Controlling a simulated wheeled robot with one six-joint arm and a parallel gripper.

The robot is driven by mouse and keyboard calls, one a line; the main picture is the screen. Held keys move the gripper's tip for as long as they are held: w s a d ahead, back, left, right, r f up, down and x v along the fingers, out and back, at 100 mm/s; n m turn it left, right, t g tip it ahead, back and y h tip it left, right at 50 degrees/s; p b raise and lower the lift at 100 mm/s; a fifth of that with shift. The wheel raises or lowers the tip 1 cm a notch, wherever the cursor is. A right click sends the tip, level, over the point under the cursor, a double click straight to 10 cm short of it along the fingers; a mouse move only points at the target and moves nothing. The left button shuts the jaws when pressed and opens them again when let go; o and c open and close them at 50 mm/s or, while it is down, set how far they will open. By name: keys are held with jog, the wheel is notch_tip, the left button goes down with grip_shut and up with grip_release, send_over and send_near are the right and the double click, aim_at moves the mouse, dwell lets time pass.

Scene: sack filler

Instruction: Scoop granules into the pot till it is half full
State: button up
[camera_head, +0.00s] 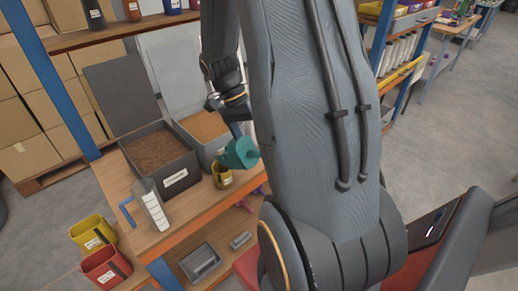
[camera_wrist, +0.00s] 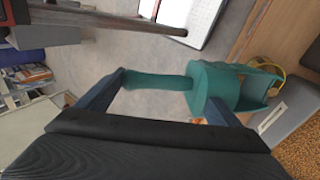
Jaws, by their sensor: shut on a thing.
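A teal scoop (camera_head: 238,154) is held over the work table, just above a small yellow pot (camera_head: 222,178). My gripper (camera_wrist: 160,85) is shut on the scoop's handle. The inside of the pot and the scoop's load are hidden. A grey bin of brown granules (camera_head: 158,150) stands left of the pot. A second bin of orange-tan granules (camera_head: 204,125) stands behind the pot; its granules also show in the wrist view (camera_wrist: 300,145).
Yellow (camera_head: 92,232) and red (camera_head: 105,267) bins sit lower left. A grey tray (camera_head: 200,261) lies on the lower shelf. The bins' raised lids stand behind them.

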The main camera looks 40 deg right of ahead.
dwell(0.5)
notch_tip(320, 180, up, 2)
jog(key=t+p, duration=0.2)
jog(key=p, duration=0.1)
jog(key=shift+s+t+y, duration=0.15)
jog(key=shift+t+y, duration=0.25)
jog(key=shift+r+t+p, duration=0.5)
jog(key=shift+t+p, duration=0.25)
jog(key=shift+t, duration=0.25)
jog(key=shift+t+y, duration=0.3)
